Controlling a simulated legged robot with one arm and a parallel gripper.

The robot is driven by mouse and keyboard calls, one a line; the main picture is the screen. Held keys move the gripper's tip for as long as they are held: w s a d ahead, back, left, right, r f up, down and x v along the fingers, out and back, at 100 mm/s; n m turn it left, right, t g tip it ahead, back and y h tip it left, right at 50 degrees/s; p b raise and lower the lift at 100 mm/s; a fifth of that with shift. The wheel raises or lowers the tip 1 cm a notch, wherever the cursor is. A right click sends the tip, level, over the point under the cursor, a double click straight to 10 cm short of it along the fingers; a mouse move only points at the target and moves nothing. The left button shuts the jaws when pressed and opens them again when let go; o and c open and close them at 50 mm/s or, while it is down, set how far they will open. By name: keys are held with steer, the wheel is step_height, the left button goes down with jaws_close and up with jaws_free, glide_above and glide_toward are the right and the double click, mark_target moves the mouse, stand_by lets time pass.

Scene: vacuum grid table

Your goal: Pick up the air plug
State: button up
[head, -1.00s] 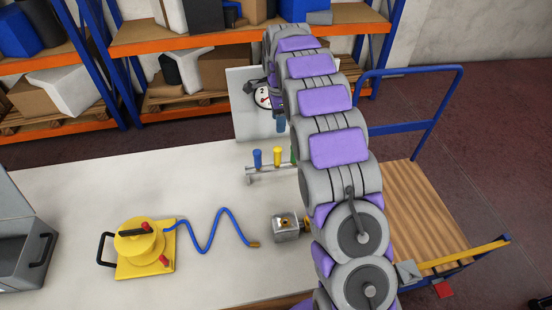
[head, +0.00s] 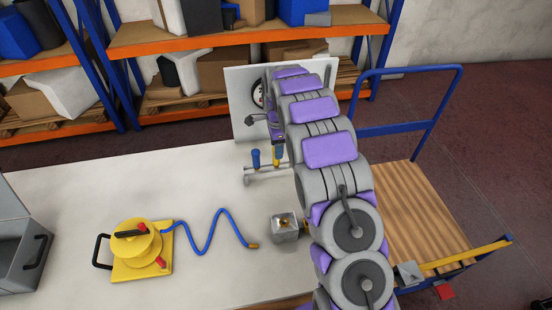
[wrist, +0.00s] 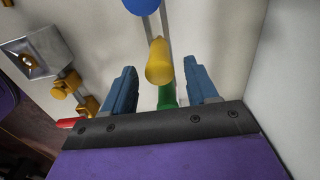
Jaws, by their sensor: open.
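The blue hose (head: 205,236) runs in a zigzag from the yellow vacuum unit (head: 141,246) across the table. The brass air plug (head: 252,245) is at its free end, lying on the table left of a metal block (head: 284,228) with a brass fitting. My gripper (head: 278,151) is at the coloured handles farther back, well away from the plug. In the wrist view my gripper (wrist: 160,68) is open, with the yellow handle (wrist: 159,60) between its fingers and the green handle (wrist: 167,96) behind. I cannot tell whether they touch. The plug is not identifiable in the wrist view.
The blue handle (head: 255,158) stands on a metal manifold (head: 262,175). A white panel (head: 243,102) with a gauge rises behind it. A grey case (head: 18,255) is at the left and a wooden cart (head: 420,225) at the right.

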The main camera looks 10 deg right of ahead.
step_height(320, 180, down, 5)
steer(key=shift+a+r+b, duration=0.1)
steer(key=shift+b, duration=0.3)
steer(key=shift+r, duration=0.1)
steer(key=shift+c, duration=0.3)
jaws_close()
